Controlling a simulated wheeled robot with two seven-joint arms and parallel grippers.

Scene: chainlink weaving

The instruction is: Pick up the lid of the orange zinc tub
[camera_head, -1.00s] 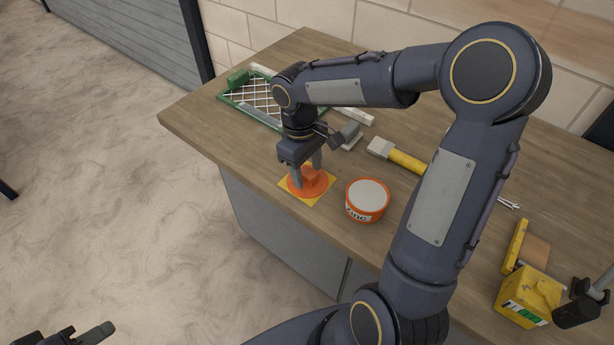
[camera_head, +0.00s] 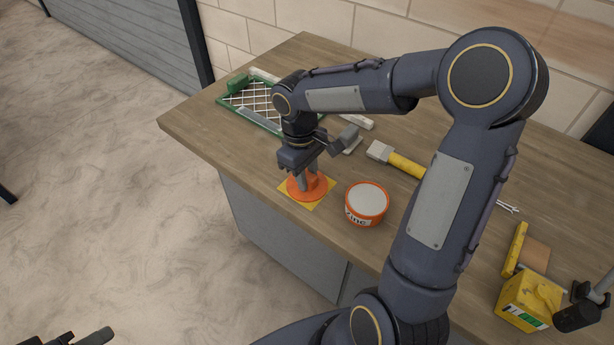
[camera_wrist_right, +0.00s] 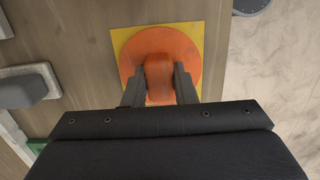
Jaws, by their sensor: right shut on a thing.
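The orange lid (camera_head: 296,190) lies flat on a yellow square (camera_head: 325,200) near the front edge of the bench. It also shows in the right wrist view (camera_wrist_right: 190,52), with its raised orange knob (camera_wrist_right: 159,76) between the fingers. My right gripper (camera_head: 308,184) points down over the lid and is shut on that knob. The orange zinc tub (camera_head: 366,205) stands just right of the lid, with a pale grey top surface. My left gripper (camera_head: 88,340) shows only in part at the bottom left corner, away from the bench; its jaws cannot be made out.
A green frame with white mesh (camera_head: 255,103) lies at the back left of the bench. A tool with a yellow handle (camera_head: 405,163) lies behind the tub. A yellow box (camera_head: 527,300) stands at the right. My right arm spans the bench.

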